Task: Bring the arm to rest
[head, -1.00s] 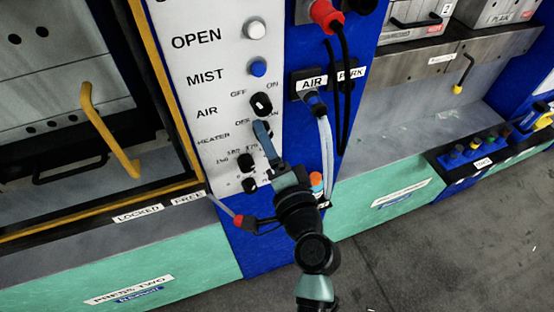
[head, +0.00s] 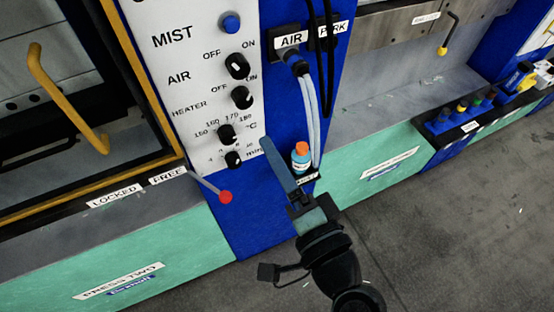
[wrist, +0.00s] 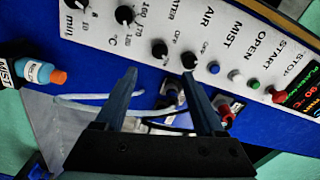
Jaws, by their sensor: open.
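My gripper (head: 270,148) is in front of the blue base of the press panel in the head view, below the knobs and left of an orange-capped bottle (head: 301,158). In the wrist view its two dark fingers (wrist: 158,75) stand apart with nothing held between them. The white control panel (head: 190,110) carries an AIR knob (head: 237,66) and a HEATER knob (head: 242,97). My gripper appears clear of both knobs. Lower knobs for temperature (head: 226,134) and minutes (head: 233,159) also show.
A red-tipped lever (head: 225,197) sticks out left of my gripper. Pale hoses (head: 312,115) hang right of the panel from the AIR socket. A yellow handle (head: 65,100) is on the press at left. The grey floor (head: 450,230) at right is clear.

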